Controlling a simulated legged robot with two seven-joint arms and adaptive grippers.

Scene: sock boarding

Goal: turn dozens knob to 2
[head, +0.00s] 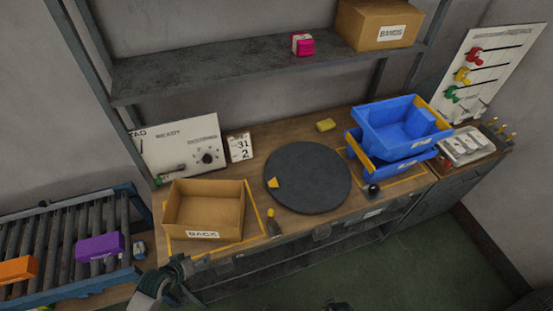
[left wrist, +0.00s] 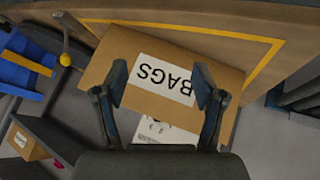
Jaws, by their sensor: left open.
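The dozens knob (head: 207,157) is a small black dial on the white panel (head: 180,147) at the back left of the bench. Its exact setting is too small to read. A card (head: 239,147) showing "31" and "2" stands just right of the panel. My left gripper (head: 174,272) is low in the head view, in front of the bench and well away from the knob. In the left wrist view its two fingers (left wrist: 161,90) are spread apart with nothing between them, over the front of the BAGS box (left wrist: 120,55).
The open cardboard box (head: 203,207) stands between my left gripper and the panel. A dark round turntable (head: 308,177) and blue bins (head: 400,125) are to the right. A roller conveyor (head: 70,240) with a purple block (head: 100,247) is at left. A shelf (head: 250,65) overhangs the bench.

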